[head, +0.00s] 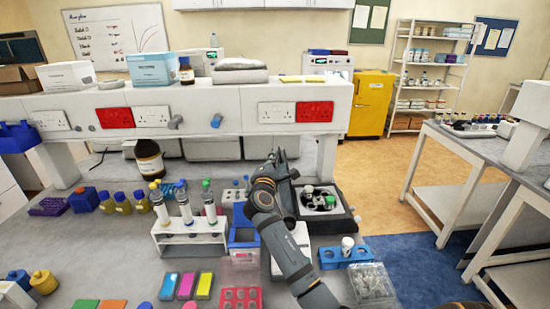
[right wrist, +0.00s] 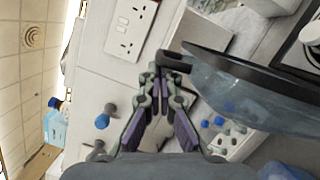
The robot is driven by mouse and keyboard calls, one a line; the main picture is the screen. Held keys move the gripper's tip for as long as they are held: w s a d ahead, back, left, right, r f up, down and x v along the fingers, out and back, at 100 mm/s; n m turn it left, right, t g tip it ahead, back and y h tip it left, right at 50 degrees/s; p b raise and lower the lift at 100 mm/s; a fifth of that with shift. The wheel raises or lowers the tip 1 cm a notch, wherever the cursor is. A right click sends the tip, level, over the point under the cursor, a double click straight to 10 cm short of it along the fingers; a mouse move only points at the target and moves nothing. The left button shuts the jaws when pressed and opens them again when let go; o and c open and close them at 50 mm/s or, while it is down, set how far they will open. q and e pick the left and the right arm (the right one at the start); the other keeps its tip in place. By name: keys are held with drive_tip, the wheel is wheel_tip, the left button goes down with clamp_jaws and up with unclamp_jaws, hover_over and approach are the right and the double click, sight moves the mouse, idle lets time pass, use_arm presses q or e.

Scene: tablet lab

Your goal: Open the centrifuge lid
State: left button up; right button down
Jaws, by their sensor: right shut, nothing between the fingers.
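The centrifuge (head: 342,222) stands on the bench right of my right arm, a dark-topped unit with its round rotor bowl (head: 318,203) exposed. The lid (right wrist: 262,95) is raised, a translucent panel with a dark rim in the right wrist view. In the head view it is mostly hidden behind my arm. My right gripper (head: 278,160) is at the left of the centrifuge; its closed fingertips (right wrist: 160,82) are empty, close beside the dark tab on the lid's edge. I cannot tell whether they touch. My left gripper is not in view.
A white tube rack (head: 190,238) and a blue holder (head: 243,240) stand left of my arm. A blue rack (head: 345,256) with a white-capped vial is in front of the centrifuge. A shelf with sockets (head: 240,108) runs behind. Floor lies to the right.

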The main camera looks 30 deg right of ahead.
drive_tip(key=shift+s+d+r+m+p, duration=0.15)
drive_tip(key=shift+d+r+m+p, duration=0.3)
drive_tip(key=shift+d+m+p, duration=0.1)
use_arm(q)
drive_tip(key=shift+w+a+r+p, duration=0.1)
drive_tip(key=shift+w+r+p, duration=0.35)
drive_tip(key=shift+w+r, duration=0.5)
use_arm(e)
drive_tip(key=s+d+m, duration=0.2)
drive_tip(key=d, duration=0.1)
drive_tip(key=d+m, duration=0.1)
drive_tip(key=shift+s+d+r+g, duration=0.25)
drive_tip(key=shift+s+d+g, duration=0.05)
drive_tip(key=shift+s+g, duration=0.1)
